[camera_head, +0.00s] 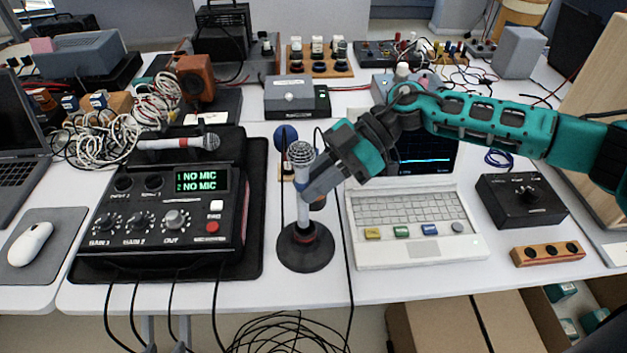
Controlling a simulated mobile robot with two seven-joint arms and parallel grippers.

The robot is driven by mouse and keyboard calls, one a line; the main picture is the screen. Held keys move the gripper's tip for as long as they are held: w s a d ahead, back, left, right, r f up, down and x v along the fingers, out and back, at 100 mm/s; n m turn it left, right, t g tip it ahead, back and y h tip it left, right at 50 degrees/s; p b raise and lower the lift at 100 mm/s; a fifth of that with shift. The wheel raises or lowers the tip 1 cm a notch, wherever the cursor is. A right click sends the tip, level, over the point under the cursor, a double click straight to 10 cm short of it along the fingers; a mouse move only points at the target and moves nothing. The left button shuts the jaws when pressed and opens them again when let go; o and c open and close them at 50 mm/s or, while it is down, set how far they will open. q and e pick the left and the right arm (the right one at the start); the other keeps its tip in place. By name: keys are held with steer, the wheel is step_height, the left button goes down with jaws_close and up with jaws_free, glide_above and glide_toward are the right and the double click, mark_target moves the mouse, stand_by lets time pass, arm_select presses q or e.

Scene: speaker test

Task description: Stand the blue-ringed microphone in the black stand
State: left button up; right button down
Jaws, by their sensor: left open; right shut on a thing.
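A microphone with a silver mesh head (300,154) is upright in my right gripper (312,190), which is shut on its handle. The black stand (305,256) has a round base on the front part of the table, directly below the microphone. The handle's lower end meets the top of the stand in this view; I cannot tell whether it is seated. A second microphone (185,143) lies on its side at the left, behind the mixer. My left gripper is not in view.
A black mixer (200,238) with a green display stands left of the stand. An open white laptop (414,247) is close on its right. A dark cable hangs beside the stand. Cables, a brown speaker (195,77) and other boxes crowd the back.

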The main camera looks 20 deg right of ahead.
steer(key=shift+f+b, duration=0.7)
steer(key=shift+f, duration=0.8)
steer(key=shift+f+b, duration=0.3)
steer(key=shift+f, duration=0.9)
arm_select(q)
steer(key=shift+w+d+f, duration=0.45)
steer(key=shift+f, duration=0.1)
arm_select(e)
steer(key=shift+f, duration=0.1)
arm_select(q)
steer(key=shift+r+p, duration=0.55)
arm_select(e)
steer(key=shift+d, duration=0.1)
arm_select(q)
steer(key=shift+f, duration=0.1)
arm_select(e)
steer(key=shift+f, duration=0.5)
steer(key=c, duration=0.9)
jaws_free()
